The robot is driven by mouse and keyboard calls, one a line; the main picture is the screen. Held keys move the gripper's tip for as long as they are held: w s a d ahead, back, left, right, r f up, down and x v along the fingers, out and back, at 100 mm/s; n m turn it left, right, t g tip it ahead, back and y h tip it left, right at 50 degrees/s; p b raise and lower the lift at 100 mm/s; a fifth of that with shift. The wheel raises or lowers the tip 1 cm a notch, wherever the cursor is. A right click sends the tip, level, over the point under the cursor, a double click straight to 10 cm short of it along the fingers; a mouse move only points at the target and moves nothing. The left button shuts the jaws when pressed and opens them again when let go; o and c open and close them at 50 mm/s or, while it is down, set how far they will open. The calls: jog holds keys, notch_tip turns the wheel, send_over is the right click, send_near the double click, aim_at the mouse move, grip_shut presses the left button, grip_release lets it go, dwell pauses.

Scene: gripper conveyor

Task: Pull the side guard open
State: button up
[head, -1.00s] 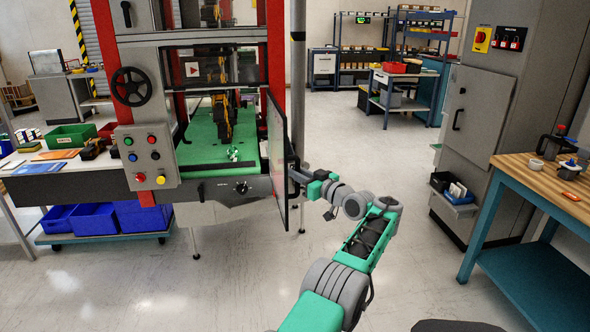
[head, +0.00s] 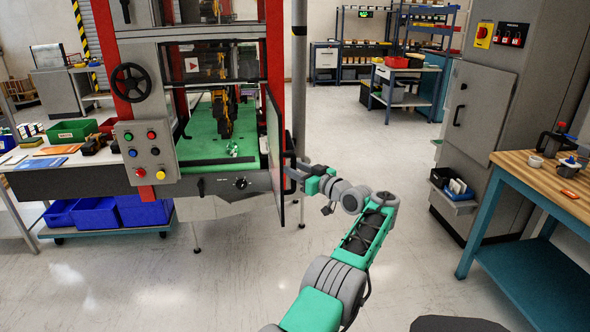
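The side guard (head: 275,165) is a dark, thin framed panel on the right side of the press-like machine. It stands swung out from the red post, seen nearly edge-on, with the machine's opening showing behind it. Its dark upright handle (head: 291,160) is on the right face. My gripper (head: 294,176) is at the lower part of this handle, reaching in from the right. The fingertips are small and partly hidden against the handle and panel, so I cannot tell whether they are shut on it.
A green conveyor belt (head: 205,150) runs into the machine. A control box with buttons (head: 147,155) is on its front left. A grey cabinet (head: 478,130) and a wood-topped bench (head: 535,175) stand at right. The floor between the machine and cabinet is clear.

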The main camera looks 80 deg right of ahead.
jog(key=b+v, duration=0.1)
jog(key=v, duration=0.7)
